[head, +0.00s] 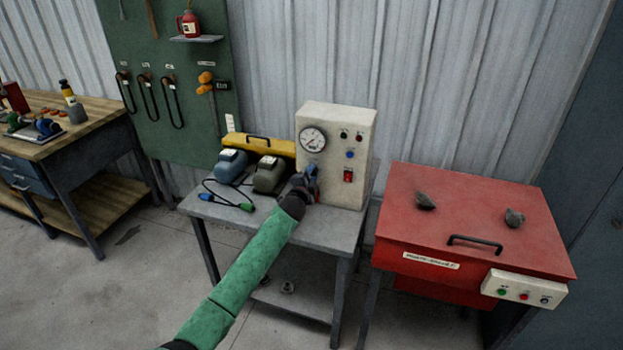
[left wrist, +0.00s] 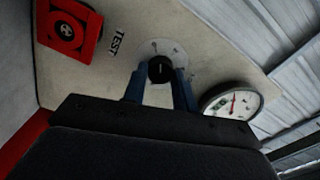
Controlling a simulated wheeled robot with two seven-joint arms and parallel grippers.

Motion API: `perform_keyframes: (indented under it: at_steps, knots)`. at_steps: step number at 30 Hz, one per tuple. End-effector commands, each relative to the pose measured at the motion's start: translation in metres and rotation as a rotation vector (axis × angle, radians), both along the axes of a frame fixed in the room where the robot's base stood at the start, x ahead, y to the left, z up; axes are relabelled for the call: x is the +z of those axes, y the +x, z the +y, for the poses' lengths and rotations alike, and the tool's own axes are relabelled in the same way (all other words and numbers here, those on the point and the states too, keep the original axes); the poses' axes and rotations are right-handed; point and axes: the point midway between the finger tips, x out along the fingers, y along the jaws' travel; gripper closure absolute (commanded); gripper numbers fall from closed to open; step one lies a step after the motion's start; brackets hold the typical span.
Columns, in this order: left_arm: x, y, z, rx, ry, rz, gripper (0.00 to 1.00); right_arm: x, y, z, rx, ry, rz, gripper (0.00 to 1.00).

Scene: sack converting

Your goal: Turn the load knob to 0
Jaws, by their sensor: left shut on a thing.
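The load knob (left wrist: 161,70) is a small black round knob on a pale dial plate on the front of the cream test box (head: 335,120). In the left wrist view it sits between the two blue fingers of my left gripper (left wrist: 160,80), which is shut on it. In the head view my left gripper (head: 308,186) is at the lower left of the box front and hides the knob. The marks around the knob are too small to read. My right gripper is in neither view.
The box has a round gauge (head: 312,139), a red switch (head: 348,175) and several small buttons. Two motor-like units (head: 270,174), a yellow case (head: 258,145) and a cable (head: 228,198) share the grey table (head: 300,232). A red cabinet (head: 470,205) stands to the right.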

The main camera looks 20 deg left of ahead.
Motion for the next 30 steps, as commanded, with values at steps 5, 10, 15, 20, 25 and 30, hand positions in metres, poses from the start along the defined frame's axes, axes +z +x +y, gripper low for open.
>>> perform_keyframes:
  at_steps: [5,10,15,20,25,30]
  knots:
    - [-0.003,-0.001,0.000,0.000,-0.120,0.006,0.95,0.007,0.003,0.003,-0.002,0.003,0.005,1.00]
    - [-0.002,0.000,0.001,0.001,-0.200,0.009,0.95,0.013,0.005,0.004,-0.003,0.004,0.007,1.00]
    - [-0.002,0.000,0.001,0.001,-0.244,0.011,0.95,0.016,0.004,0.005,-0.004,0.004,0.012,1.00]
    - [-0.002,0.000,0.000,0.001,-0.263,0.012,0.95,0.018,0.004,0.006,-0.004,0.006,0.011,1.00]
    - [-0.002,0.000,0.000,0.001,-0.265,0.013,0.95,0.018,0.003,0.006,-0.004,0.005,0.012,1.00]
    - [-0.002,0.000,0.000,0.001,-0.264,0.012,0.95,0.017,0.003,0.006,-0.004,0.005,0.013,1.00]
